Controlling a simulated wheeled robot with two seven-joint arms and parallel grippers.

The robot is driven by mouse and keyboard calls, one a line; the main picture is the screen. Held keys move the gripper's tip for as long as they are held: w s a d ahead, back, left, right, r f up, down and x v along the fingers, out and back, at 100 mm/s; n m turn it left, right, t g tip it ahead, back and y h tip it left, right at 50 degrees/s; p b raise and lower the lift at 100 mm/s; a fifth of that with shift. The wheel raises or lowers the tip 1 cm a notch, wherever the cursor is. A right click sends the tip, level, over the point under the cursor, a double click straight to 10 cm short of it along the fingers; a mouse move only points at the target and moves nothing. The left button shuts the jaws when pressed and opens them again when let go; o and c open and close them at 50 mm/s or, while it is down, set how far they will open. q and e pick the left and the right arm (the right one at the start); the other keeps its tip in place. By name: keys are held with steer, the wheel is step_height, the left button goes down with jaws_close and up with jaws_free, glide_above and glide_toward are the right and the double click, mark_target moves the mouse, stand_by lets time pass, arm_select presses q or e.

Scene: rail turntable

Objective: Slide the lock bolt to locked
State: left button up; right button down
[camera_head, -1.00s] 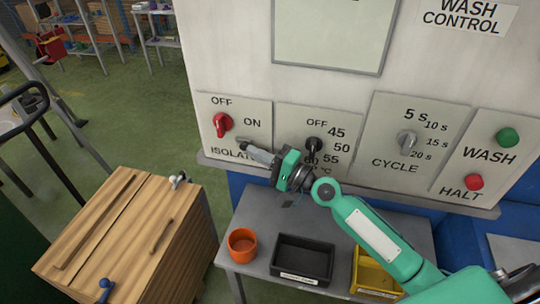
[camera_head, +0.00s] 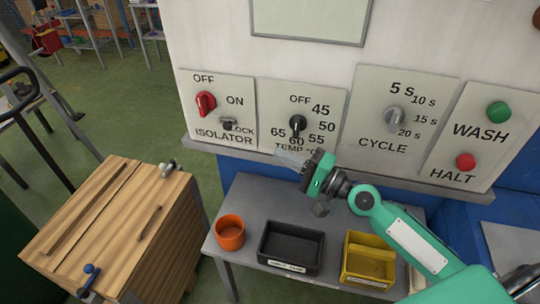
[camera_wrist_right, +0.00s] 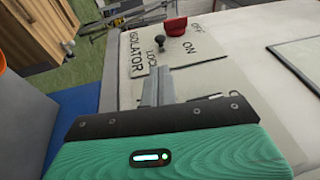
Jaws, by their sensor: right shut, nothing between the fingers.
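The lock bolt (camera_head: 228,124) is a small dark knob beside the word LOCK on the isolator panel (camera_head: 214,85). It also shows in the right wrist view (camera_wrist_right: 159,43), standing out from the panel beyond the fingertips. The red isolator knob (camera_head: 205,103) sits above and left of it, and in the wrist view (camera_wrist_right: 176,26) it lies just past the bolt. My right gripper (camera_head: 288,158) is shut and empty, below the temperature dial and apart from the bolt. Its fingers (camera_wrist_right: 157,88) point towards the isolator panel in the wrist view. My left gripper is not in view.
A temperature dial (camera_head: 297,126), a cycle knob (camera_head: 393,118), a green button (camera_head: 498,113) and a red button (camera_head: 466,162) are on the panels. An orange pot (camera_head: 230,233), a black bin (camera_head: 291,248) and a yellow bin (camera_head: 368,261) stand below. A wooden cabinet (camera_head: 120,225) stands left.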

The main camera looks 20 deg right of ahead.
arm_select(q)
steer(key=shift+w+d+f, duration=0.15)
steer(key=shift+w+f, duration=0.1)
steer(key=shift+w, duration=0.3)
arm_select(e)
steer(key=shift+s+d+f, duration=0.1)
steer(key=shift+s+d, duration=0.3)
steer(key=shift+s, duration=0.1)
